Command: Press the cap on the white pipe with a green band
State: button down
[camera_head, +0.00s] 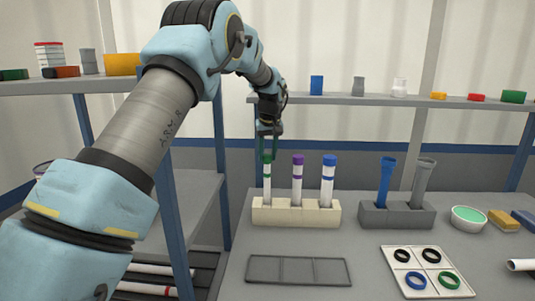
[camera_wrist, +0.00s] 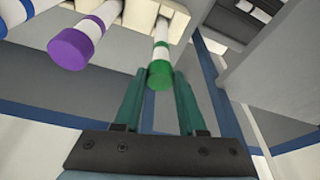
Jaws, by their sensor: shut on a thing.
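The white pipe with a green band (camera_head: 267,183) stands upright in the left hole of the cream rack (camera_head: 296,214). It also shows in the wrist view (camera_wrist: 162,32). A green cap (camera_wrist: 160,76) is at the pipe's top end, in line with it; I cannot tell how far down it sits. My gripper (camera_head: 269,153) points down over this pipe, with its green fingers on either side of the cap. In the wrist view my gripper (camera_wrist: 158,72) is shut on the cap. In the head view the fingers partly hide the cap.
Close to the right stand white pipes with a purple cap (camera_head: 298,159) and a blue cap (camera_head: 329,160). A grey rack (camera_head: 397,217) holds a blue and a grey pipe. A blue shelf post (camera_head: 218,165) is left of my gripper. An empty grey tray (camera_head: 299,270) lies in front.

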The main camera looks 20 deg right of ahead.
grip_release()
dwell(0.5)
jog(key=shift+r, duration=0.1)
jog(key=shift+r+p, duration=2.65)
jog(key=shift+r, duration=0.75)
